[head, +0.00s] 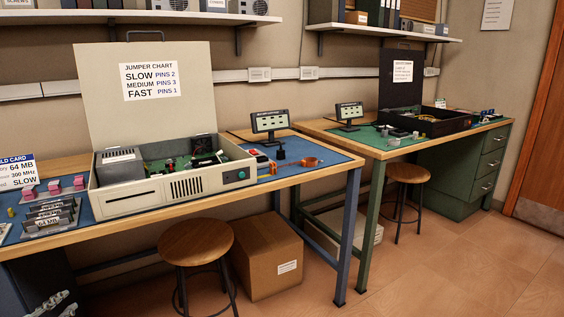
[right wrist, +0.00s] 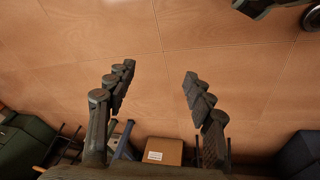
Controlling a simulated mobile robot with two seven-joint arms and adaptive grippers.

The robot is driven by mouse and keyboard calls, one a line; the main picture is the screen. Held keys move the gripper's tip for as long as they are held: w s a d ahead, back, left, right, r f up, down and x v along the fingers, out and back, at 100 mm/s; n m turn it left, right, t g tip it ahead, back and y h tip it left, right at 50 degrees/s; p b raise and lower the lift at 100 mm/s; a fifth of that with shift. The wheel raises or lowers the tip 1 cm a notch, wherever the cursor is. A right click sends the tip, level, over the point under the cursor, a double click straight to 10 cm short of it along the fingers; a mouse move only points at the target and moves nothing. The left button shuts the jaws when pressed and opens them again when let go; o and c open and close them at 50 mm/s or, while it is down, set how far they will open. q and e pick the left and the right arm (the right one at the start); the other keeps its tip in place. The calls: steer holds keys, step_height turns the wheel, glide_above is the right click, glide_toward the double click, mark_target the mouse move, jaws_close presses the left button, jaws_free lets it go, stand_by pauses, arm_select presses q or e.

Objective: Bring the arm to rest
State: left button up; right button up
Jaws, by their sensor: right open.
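My left gripper (head: 62,304) shows only in part at the bottom left corner of the head view, low in front of the blue workbench. Most of it is cut off by the picture edge, and I cannot tell how far its fingers are apart. My right gripper (right wrist: 158,78) shows in the right wrist view with its two fingers wide apart. Nothing is between them, and only tan floor (right wrist: 155,45) lies behind. The right gripper is not in the head view.
The blue-legged bench (head: 357,185) holds an open beige computer case (head: 150,196). A stool (head: 196,241) and a cardboard box (head: 266,258) stand by it; the box also shows in the right wrist view (right wrist: 162,151). A green bench (head: 377,205) stands right. Floor at front right is clear.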

arm_select(q)
steer(key=s+d+f+n+g+y, duration=0.15)
steer(key=s+f+n+g, duration=0.35)
steer(key=f, duration=0.8)
steer(key=s+d+f+n+g+h, duration=0.3)
steer(key=s+d+f+g, duration=0.3)
steer(key=s+d+f, duration=1.2)
steer(key=shift+s+d+f+n+g, duration=0.15)
steer(key=shift+s+d+n+g, duration=0.15)
steer(key=shift+s+d+n, duration=0.55)
arm_select(e)
steer(key=f, duration=0.5)
steer(key=shift+s+f, duration=0.1)
steer(key=shift+s, duration=0.3)
arm_select(q)
steer(key=shift+w+d, duration=0.1)
steer(key=shift+w, duration=0.1)
